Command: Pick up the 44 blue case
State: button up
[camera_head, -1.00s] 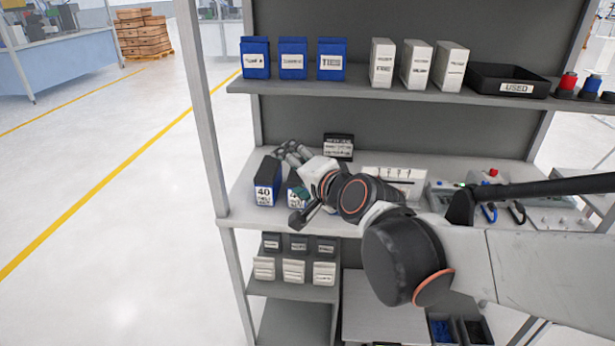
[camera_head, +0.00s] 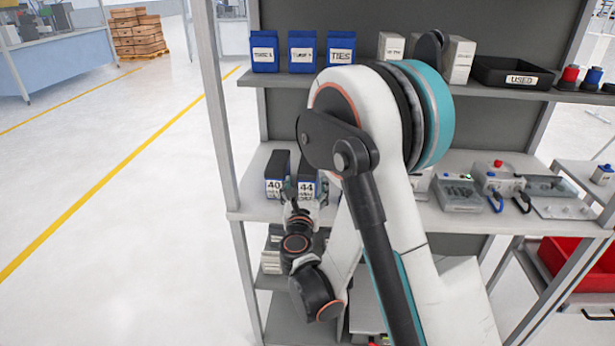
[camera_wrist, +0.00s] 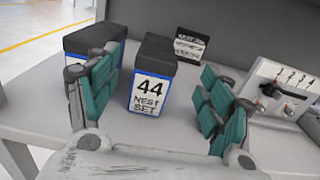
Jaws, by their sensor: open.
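The 44 blue case (camera_wrist: 148,95) stands upright on the middle shelf, with a dark top and a white label reading 44 NEST SET. It also shows in the head view (camera_head: 306,187), partly hidden low down by my gripper. My gripper (camera_wrist: 160,110) is open, with its teal-padded fingers on either side of the case's front and a visible gap on the right side. In the head view my gripper (camera_head: 303,208) is just in front of the case. The 40 case (camera_head: 277,175) stands to its left, partly behind the left finger in the wrist view (camera_wrist: 92,38).
A small black sign (camera_wrist: 190,45) stands behind the case. A panel numbered 1 to 4 (camera_wrist: 290,88) is at the right. Blue boxes (camera_head: 302,52) and a USED tray (camera_head: 512,75) sit on the upper shelf. A shelf post (camera_head: 217,110) rises at left.

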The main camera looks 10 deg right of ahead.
aim_at(308, 164)
jog(key=shift+w+d+f, duration=0.15)
jog(key=shift+w+f, duration=0.05)
jog(key=shift+f, duration=0.05)
jog(key=x, duration=0.7)
jog(key=shift+d+f, duration=0.1)
jog(key=shift+f, duration=0.05)
jog(key=b+x, duration=0.1)
jog(key=x, duration=0.1)
jog(key=b+x, duration=0.1)
jog(key=x, duration=0.2)
jog(key=shift+w, duration=0.7)
jog(key=c, duration=1.4)
